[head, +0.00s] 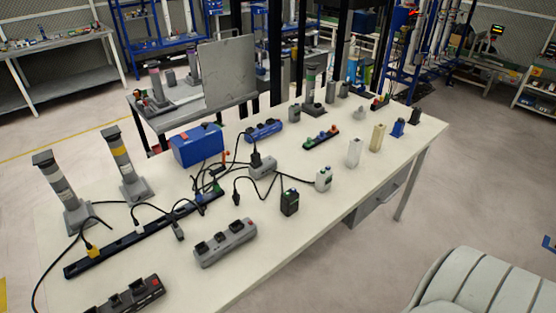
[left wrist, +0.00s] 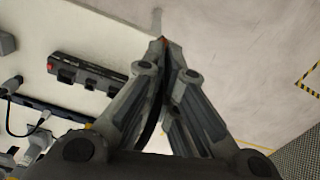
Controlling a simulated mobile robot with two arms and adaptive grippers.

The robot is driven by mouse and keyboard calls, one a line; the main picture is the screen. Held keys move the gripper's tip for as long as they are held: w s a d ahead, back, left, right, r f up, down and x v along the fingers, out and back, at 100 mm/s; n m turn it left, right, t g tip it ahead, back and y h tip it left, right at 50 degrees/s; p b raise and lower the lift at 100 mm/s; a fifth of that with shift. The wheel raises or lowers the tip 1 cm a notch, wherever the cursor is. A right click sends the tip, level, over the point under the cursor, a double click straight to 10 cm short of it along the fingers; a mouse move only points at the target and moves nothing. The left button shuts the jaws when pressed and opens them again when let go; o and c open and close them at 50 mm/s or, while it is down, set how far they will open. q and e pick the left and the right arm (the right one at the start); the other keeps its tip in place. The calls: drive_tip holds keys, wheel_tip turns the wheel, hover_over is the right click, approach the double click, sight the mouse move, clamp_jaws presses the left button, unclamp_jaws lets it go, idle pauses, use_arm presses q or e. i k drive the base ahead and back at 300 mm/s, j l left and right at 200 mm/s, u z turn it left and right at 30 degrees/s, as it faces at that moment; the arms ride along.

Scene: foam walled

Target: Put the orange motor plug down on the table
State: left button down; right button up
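An orange plug-like piece (head: 225,156) stands beside the blue box among black cables on the white table in the head view. A yellow-orange plug (head: 91,251) sits at the near end of the long black power strip. I cannot tell which is the motor plug. My left gripper (left wrist: 163,42) is in the left wrist view, its fingertips together, beyond the table's edge and over the floor. A tiny red-orange spot shows at the tips; I cannot tell what it is. No gripper shows in the head view, and my right gripper is out of sight.
The table (head: 375,185) carries a blue box (head: 197,145), a long black power strip (head: 150,232), a grey power strip (head: 225,242) and several cables. A dark strip with a red switch (left wrist: 88,72) lies near the gripper. Bare tabletop shows around the front middle.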

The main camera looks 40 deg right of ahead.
sight(127, 269)
drive_tip(key=i+j+z, duration=0.2)
drive_tip(key=j+z, duration=0.15)
drive_tip(key=i+j+z, duration=0.1)
drive_tip(key=j+z, duration=0.25)
drive_tip(key=j, duration=0.2)
drive_tip(key=j+z, duration=0.35)
drive_tip(key=i+j, duration=0.05)
drive_tip(key=j, duration=0.05)
